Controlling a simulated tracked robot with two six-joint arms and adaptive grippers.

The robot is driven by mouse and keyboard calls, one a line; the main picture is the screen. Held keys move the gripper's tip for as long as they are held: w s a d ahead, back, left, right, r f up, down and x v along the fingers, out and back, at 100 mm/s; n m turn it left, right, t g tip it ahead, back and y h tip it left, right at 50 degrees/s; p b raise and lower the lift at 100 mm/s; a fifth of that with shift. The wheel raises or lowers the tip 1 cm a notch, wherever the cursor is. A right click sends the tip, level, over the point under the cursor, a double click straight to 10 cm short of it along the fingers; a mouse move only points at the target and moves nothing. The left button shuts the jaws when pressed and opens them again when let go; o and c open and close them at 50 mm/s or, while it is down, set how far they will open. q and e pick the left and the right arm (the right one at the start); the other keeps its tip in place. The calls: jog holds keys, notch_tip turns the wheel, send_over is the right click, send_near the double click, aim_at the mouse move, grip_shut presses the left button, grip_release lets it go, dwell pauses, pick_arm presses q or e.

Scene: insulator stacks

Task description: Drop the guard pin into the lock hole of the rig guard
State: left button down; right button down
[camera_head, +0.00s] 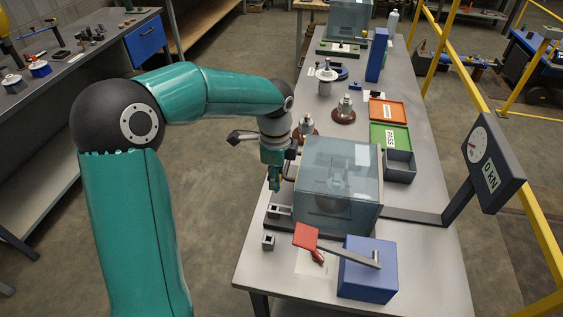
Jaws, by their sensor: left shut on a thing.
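The rig guard (340,170) is a clear bluish box standing closed over the rig on the front part of the bench. A small grey lock block (279,211) sits at its front left corner on the dark base; its hole is too small to make out. My left gripper (274,184) points down just left of the guard, above the lock block and apart from it. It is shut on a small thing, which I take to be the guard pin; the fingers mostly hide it. My right gripper is not in view.
A second small grey block (268,243) stands near the bench's left edge. A blue box (367,270) with a red-ended lever (306,237) is in front. A gauge display (492,165) stands right. Green (389,136) and orange (387,111) trays and insulators lie behind the guard.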

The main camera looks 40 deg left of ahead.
pick_arm(q)
jog(key=shift+s+a+f, duration=0.15)
jog(key=shift+a, duration=0.15)
jog(key=shift+f, duration=0.1)
notch_tip(320, 180, down, 6)
jog(key=b, duration=0.4)
dwell(0.4)
jog(key=shift+r, duration=0.2)
dwell(1.5)
jog(key=shift+f+b, duration=1.45)
jog(key=shift+f, duration=0.6)
jog(key=c, duration=0.9)
grip_release()
